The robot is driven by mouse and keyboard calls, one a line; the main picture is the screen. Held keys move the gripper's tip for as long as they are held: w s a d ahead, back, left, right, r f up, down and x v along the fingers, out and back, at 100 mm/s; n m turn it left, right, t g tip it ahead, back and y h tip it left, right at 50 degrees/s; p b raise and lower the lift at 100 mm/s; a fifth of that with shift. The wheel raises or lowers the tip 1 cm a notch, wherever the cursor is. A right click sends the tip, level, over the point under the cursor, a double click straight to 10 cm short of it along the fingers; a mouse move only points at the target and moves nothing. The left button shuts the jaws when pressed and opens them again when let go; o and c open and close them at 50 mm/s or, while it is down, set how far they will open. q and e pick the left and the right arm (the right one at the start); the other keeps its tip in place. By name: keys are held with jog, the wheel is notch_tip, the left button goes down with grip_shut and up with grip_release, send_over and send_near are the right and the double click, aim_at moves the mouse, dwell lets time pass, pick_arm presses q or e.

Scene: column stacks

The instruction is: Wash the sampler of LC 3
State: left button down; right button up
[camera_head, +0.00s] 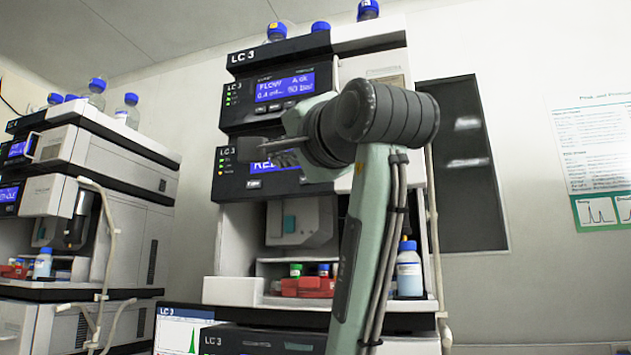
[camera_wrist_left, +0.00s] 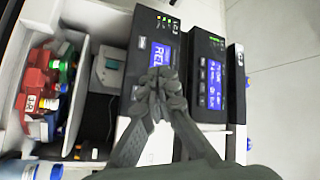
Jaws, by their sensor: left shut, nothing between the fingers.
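The LC 3 stack stands in the middle of the head view. Its sampler (camera_head: 228,180) has a dark front panel with a blue display (camera_head: 262,167), partly hidden behind my gripper; only the start of its text, "RE", reads. Below it is an open bay with a grey unit (camera_head: 300,222). My left gripper (camera_head: 258,150) is in front of this panel, fingers shut and empty. In the left wrist view the shut fingertips (camera_wrist_left: 158,84) overlap the lower edge of the sampler display (camera_wrist_left: 160,54); I cannot tell whether they touch it. My right gripper is not in view.
Above the sampler is a pump module (camera_head: 285,88) showing "FLOW". Another stack (camera_head: 85,190) stands at left. A dark wall panel (camera_head: 465,165) hangs behind at right.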

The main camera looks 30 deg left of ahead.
pick_arm(q)
jog(key=w+a+p, duration=0.2)
jog(key=w, duration=0.6)
jog(key=shift+w+p, duration=0.35)
jog(key=shift+p, duration=0.05)
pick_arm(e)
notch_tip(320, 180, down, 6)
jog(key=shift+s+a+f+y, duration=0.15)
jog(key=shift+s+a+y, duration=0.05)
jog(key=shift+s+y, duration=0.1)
pick_arm(q)
jog(key=shift+w+a, duration=0.1)
dwell(0.7)
jog(key=shift+w, duration=0.3)
